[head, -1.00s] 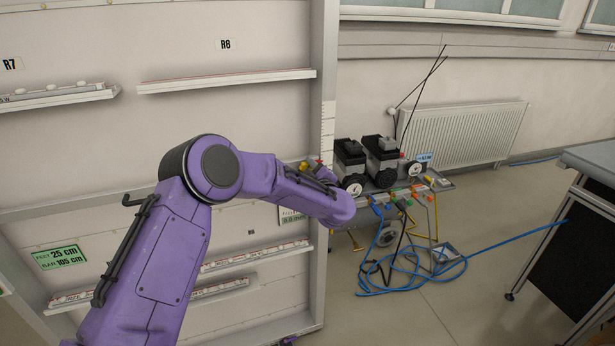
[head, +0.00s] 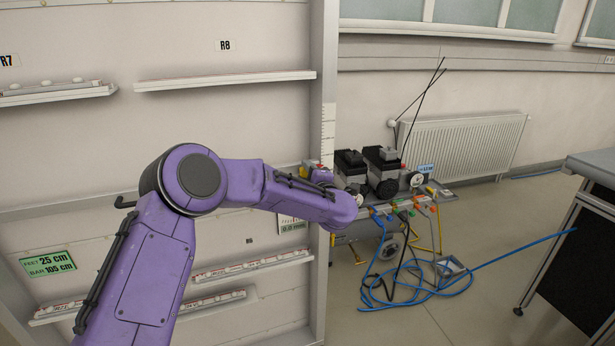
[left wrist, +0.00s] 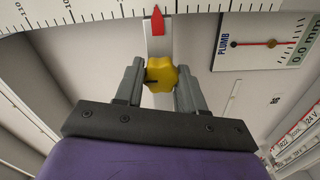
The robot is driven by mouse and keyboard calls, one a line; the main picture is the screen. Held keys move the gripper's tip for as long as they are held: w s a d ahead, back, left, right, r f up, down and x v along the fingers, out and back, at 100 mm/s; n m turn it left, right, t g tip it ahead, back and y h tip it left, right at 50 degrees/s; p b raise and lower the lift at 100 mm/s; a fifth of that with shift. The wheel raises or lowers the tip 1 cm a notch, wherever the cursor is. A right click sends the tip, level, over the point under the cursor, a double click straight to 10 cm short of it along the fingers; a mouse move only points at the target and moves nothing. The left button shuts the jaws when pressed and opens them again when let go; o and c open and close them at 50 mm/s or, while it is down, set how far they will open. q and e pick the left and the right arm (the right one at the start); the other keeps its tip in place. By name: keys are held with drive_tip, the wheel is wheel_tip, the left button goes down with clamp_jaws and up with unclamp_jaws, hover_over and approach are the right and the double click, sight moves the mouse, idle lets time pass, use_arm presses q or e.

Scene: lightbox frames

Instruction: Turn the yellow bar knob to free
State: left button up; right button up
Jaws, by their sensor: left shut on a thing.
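The yellow lobed knob (left wrist: 161,74) sits in the middle of the left wrist view, on a pale vertical bar, with a short dark mark on its lower left. My left gripper (left wrist: 160,66) has its two grey fingers on either side of the knob and is shut on it. In the head view my left arm reaches across to the white panel's right edge, and the small yellow knob (head: 306,168) shows there beside the gripper. Most of the gripper is hidden behind my purple forearm. My right gripper is not in view.
A red pointer (left wrist: 158,20) lies above the knob against a ruled scale. A plumb dial (left wrist: 262,43) is at right. In the head view a cart (head: 440,193) with dark devices stands right of the panel, blue hose (head: 500,262) on the floor. A dark bench (head: 590,220) is at far right.

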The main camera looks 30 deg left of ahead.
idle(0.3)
use_arm(q)
drive_tip(key=o, duration=1)
drive_tip(key=shift+s+a+r, duration=0.1)
drive_tip(key=shift+s, duration=0.05)
drive_tip(key=shift+o, duration=0.2)
drive_tip(key=shift+d, duration=0.2)
drive_tip(key=b+v, duration=0.1)
drive_tip(key=v, duration=0.9)
drive_tip(key=shift+s, duration=0.15)
drive_tip(key=shift+d, duration=0.1)
